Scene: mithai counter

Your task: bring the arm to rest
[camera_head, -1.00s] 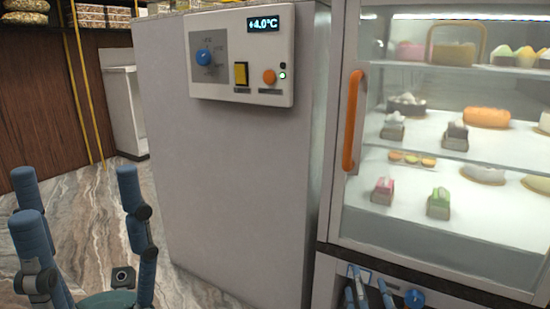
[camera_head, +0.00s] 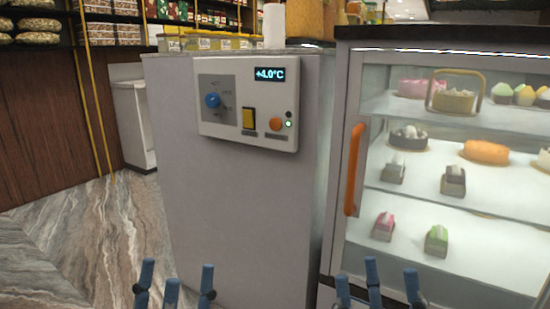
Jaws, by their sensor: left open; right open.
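My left gripper (camera_head: 174,285) shows at the bottom edge, left of centre, with its blue fingers pointing up and spread apart. It is open and empty, in front of the grey cabinet side. My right gripper (camera_head: 377,285) shows at the bottom edge, right of centre, also open and empty, in front of the lower part of the display case. Neither gripper visibly holds anything. The arms behind both grippers are out of the picture.
A grey cabinet (camera_head: 235,205) bears a control panel (camera_head: 246,103) reading +4.0°C. Right of it stands a glass display case (camera_head: 440,45) with sweets and an orange door handle (camera_head: 354,170). The marble floor (camera_head: 80,235) at left is clear.

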